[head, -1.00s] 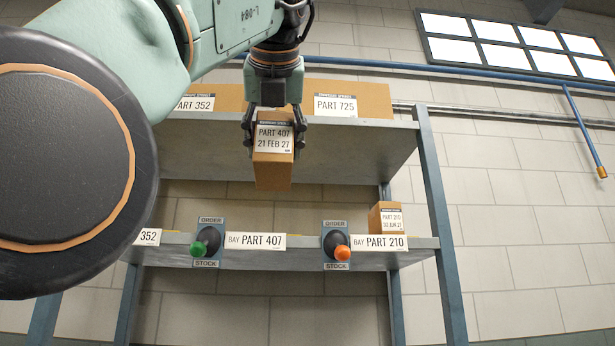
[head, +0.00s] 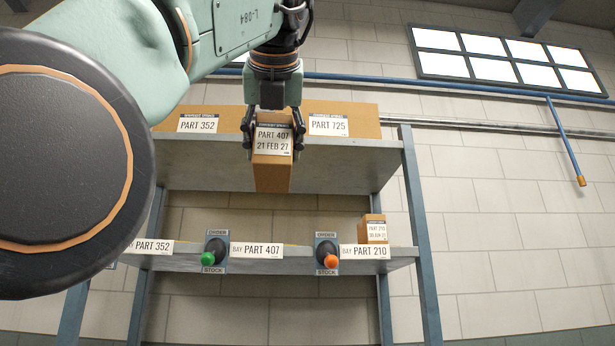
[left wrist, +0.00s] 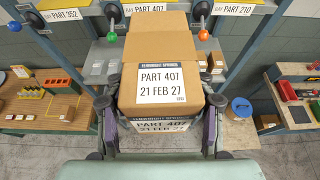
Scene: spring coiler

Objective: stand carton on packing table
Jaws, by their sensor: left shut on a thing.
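My left gripper (head: 273,140) is shut on a brown carton (head: 272,176) labelled PART 407, 21 FEB 27. It holds the carton upright in the air in front of the shelf rack, with a finger on each side. In the left wrist view the same carton (left wrist: 160,60) sits between the two fingers (left wrist: 160,125), and a second PART 407 21 FEB 27 label shows just below its near edge. I cannot identify the packing table for certain; a wooden table (left wrist: 40,112) stands at left in the left wrist view. My right gripper is not in view.
The rack's lower shelf (head: 300,266) has bay labels PART 352, 407 and 210, and a small PART 210 carton (head: 373,228). A green-knobbed lever (head: 208,259) and an orange-knobbed lever (head: 331,261) are on its front. Another bench (left wrist: 290,115) is at right in the left wrist view.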

